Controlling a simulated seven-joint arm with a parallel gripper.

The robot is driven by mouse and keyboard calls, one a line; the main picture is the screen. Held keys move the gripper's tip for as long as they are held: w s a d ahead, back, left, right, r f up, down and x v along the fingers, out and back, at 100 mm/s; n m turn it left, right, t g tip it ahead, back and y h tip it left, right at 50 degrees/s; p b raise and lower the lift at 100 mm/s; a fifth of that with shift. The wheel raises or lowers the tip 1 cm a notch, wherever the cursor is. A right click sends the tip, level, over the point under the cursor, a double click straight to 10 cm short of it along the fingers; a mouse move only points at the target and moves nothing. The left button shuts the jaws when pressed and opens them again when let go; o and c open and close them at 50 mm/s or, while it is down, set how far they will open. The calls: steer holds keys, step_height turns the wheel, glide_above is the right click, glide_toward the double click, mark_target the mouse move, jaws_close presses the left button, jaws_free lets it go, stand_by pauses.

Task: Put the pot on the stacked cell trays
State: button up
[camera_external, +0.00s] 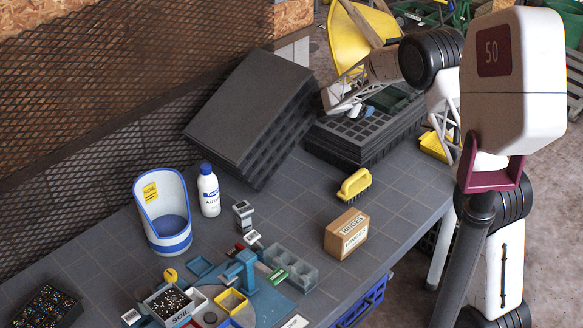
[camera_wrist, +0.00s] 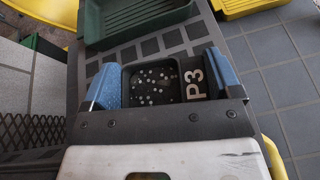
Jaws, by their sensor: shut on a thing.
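My gripper (camera_wrist: 163,79) is shut on a dark square pot (camera_wrist: 127,80) marked P3, with a blue finger on either side. The pot holds dark soil with white specks. In the external view my gripper (camera_external: 367,110) is over the stacked cell trays (camera_external: 345,148), which are black with a grid of cells on top. The wrist view shows the tray's cells (camera_wrist: 150,47) just beyond the pot. The pot is mostly hidden by my gripper in the external view, and I cannot tell whether it touches the trays.
A green tray (camera_wrist: 135,22) lies beyond the pot on the cell trays. A tilted black tray stack (camera_external: 245,110) stands to the left. A yellow brush (camera_external: 354,185) and a hinges box (camera_external: 346,234) are in front. A yellow bin (camera_external: 435,147) is at right.

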steer(key=shift+f, duration=0.85)
steer(key=shift+f, duration=0.1)
steer(key=o, duration=0.7)
steer(key=shift+o, duration=0.2)
steer(key=shift+s+a+r, duration=0.25)
steer(key=shift+a+r, duration=0.05)
steer(key=shift+a, duration=0.05)
steer(key=v, duration=1.1)
steer(key=shift+r, duration=0.1)
